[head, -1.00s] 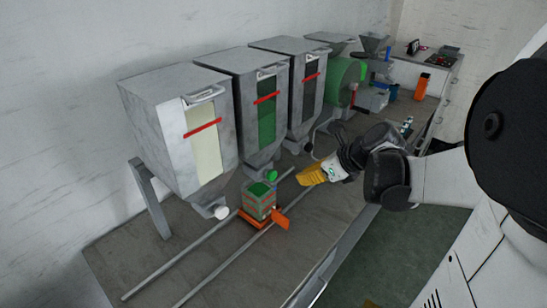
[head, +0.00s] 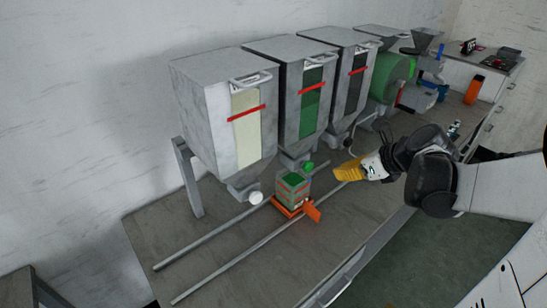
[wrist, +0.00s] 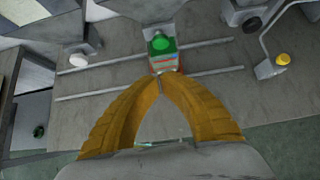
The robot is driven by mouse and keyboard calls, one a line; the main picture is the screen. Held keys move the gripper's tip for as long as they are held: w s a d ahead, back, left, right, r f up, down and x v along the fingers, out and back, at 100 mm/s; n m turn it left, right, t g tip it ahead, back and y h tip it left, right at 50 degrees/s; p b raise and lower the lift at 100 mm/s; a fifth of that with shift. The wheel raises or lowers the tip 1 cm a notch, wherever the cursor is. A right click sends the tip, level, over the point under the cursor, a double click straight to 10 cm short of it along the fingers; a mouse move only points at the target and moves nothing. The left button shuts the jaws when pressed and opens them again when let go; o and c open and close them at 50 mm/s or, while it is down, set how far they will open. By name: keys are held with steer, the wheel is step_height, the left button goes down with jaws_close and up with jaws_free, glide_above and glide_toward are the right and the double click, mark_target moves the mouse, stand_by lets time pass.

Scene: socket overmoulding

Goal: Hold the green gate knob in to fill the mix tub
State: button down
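The green gate knob (head: 308,167) sits at the foot of the middle hopper (head: 306,130), whose window shows green material. It also shows in the wrist view (wrist: 162,43). The mix tub (head: 293,189) stands below it on an orange carriage (head: 312,210); it is clear-sided with red lines and green inside. The tub also shows in the wrist view (wrist: 167,64), just beyond my fingertips. My gripper (head: 337,173) has yellow fingers, shut with the tips together (wrist: 160,81). It is right of the knob in the head view, apart from it, with nothing seen held.
Two rails (head: 225,233) run along the bench under the hoppers. A white knob (head: 256,197) is on the left hopper (head: 215,110). A dark-windowed hopper (head: 350,85) and a green drum (head: 390,76) stand to the right. The front of the bench is clear.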

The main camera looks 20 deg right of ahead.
mark_target(308, 166)
steer(key=s+p, duration=0.1)
steer(key=p, duration=0.3)
steer(key=shift+s+d, duration=0.35)
steer(key=shift+d, duration=0.05)
steer(key=w+a+r+b+x, duration=0.1)
steer(key=b+x, duration=0.3)
steer(key=x, duration=0.8)
steer(key=shift+w+r, duration=0.25)
steer(key=shift+w, duration=0.5)
